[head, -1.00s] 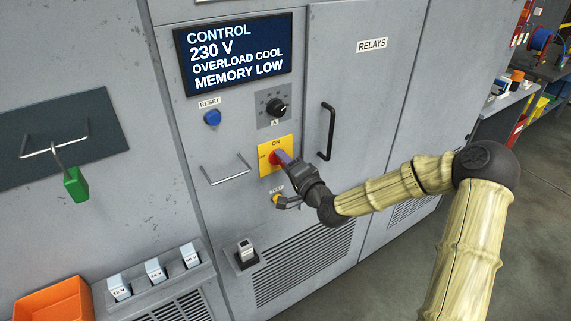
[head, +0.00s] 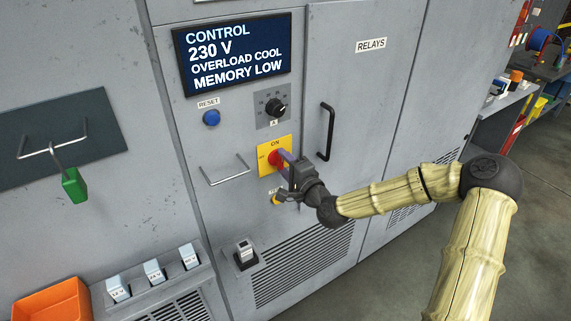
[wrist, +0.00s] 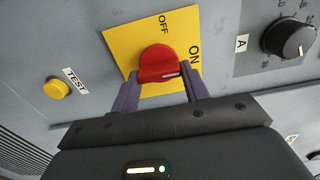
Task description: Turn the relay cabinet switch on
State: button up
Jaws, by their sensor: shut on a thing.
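The relay cabinet switch is a red rotary knob (wrist: 157,62) on a yellow plate (wrist: 120,40) marked ON and OFF. In the wrist view its white mark is at the end nearer the word ON. In the head view the knob (head: 275,160) is partly hidden by my gripper, with ON at the plate's top and OFF at its left. My gripper (wrist: 161,88) is shut on the red knob, one purple finger at each side of its grip. It also shows in the head view (head: 285,160), reaching in from the right.
A black selector dial (head: 276,107) sits above the switch, a blue reset button (head: 211,118) up left. A yellow test button (wrist: 56,88) is close by. A metal handle (head: 226,176) sticks out at left, a black door handle (head: 327,131) at right.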

jog(key=o, duration=1)
jog(key=shift+b+v, duration=6.95)
jog(key=shift+v, duration=1.7)
jog(key=shift+d, duration=0.1)
jog(key=shift+w, duration=0.15)
